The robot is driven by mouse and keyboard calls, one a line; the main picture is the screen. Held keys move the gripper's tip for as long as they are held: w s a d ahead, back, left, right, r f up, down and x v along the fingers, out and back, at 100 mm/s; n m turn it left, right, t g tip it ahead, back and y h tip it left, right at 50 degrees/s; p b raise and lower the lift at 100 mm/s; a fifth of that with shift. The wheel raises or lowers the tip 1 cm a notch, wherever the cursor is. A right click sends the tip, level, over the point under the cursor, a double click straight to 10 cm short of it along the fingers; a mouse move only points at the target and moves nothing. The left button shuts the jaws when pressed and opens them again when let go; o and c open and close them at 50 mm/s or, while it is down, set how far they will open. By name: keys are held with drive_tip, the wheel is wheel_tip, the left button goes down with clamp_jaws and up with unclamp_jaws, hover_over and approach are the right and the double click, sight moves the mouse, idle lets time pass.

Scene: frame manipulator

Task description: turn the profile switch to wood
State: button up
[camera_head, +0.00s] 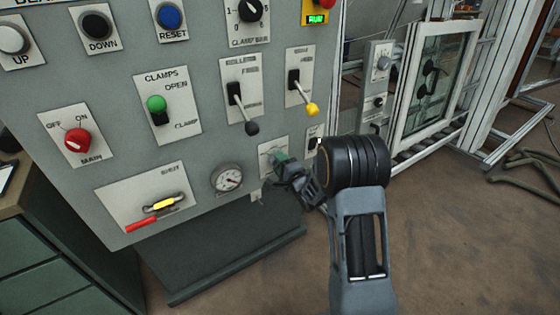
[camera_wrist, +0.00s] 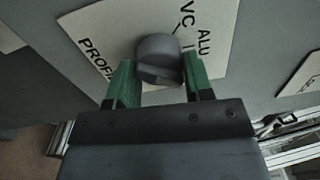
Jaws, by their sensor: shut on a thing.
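The profile switch is a dark grey round knob (camera_wrist: 158,50) on a pale plate (camera_wrist: 105,22), seen close up in the wrist view. The plate's visible letters read "PROFI", "VC" and "ALU"; no "wood" marking is readable. My gripper (camera_wrist: 158,72) is shut on the knob, with one green finger on each side. In the head view my gripper (camera_head: 282,160) is at the small plate (camera_head: 271,147) low on the panel's right side. There the knob is hidden behind the fingers. I cannot tell which marking the knob points to.
Close above are a black-handled lever (camera_head: 251,128) and a yellow-tipped lever (camera_head: 311,109). A pressure gauge (camera_head: 227,180) sits just left of my gripper, and another small switch plate (camera_head: 314,139) sits right. A dark ledge (camera_head: 230,255) juts out below the panel.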

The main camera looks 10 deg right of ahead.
drive_tip(key=shift+m+p, duration=0.3)
drive_tip(key=shift+m, duration=0.6)
drive_tip(key=shift+f, duration=0.1)
drive_tip(key=o, duration=0.9)
drive_tip(key=shift+s, duration=0.15)
drive_tip(key=p+v, duration=0.2)
drive_tip(key=v, duration=1.1)
drive_tip(key=shift+s+f, duration=0.1)
drive_tip(key=shift+s, duration=0.15)
